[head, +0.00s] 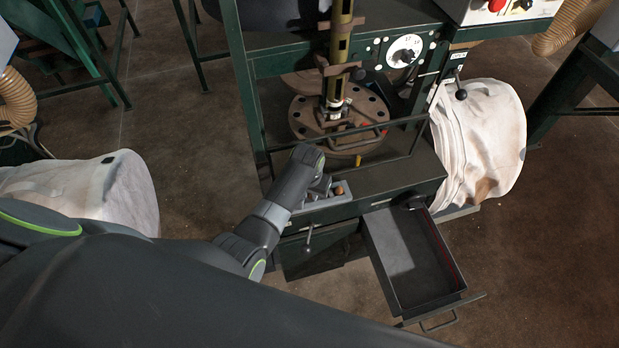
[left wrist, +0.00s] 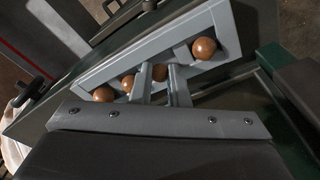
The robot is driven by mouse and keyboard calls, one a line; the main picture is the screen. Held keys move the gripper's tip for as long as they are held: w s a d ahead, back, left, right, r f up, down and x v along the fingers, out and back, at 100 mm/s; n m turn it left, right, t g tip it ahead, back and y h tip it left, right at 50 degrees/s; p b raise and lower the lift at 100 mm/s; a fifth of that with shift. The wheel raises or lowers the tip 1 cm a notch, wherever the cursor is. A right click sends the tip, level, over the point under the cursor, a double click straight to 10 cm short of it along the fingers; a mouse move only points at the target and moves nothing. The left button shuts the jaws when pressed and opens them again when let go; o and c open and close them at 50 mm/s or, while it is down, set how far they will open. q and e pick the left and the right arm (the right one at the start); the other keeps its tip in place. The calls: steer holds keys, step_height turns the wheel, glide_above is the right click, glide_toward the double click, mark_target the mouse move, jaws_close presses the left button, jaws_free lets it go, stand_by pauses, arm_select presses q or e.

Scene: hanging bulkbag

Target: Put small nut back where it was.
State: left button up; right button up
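A grey narrow tray (left wrist: 112,62) holds several round brown nuts in the left wrist view. A larger nut (left wrist: 204,48) lies at its right end, another nut (left wrist: 103,94) at its left end and a partly covered one (left wrist: 127,82) beside my left finger. My left gripper (left wrist: 160,70) reaches into the tray with its fingers close together. A small nut (left wrist: 159,73) fills the gap between its fingertips. Whether this nut touches the tray floor is hidden. In the head view the tray (head: 325,203) sits at the machine's front edge, with one nut (head: 339,190) visible. My right gripper is out of view.
An open, empty-looking drawer (head: 405,262) sticks out below and right of the tray. The green machine frame (head: 248,100) and a round bolted plate (head: 305,115) stand behind. White bags (head: 485,135) are at the right and left (head: 110,185).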

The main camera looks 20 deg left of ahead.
arm_select(q)
step_height(320, 180, up, 12)
steer(key=s, duration=0.1)
steer(key=shift+s+f, duration=0.2)
steer(key=shift+f, duration=0.05)
steer(key=shift+a, duration=0.15)
stand_by(0.4)
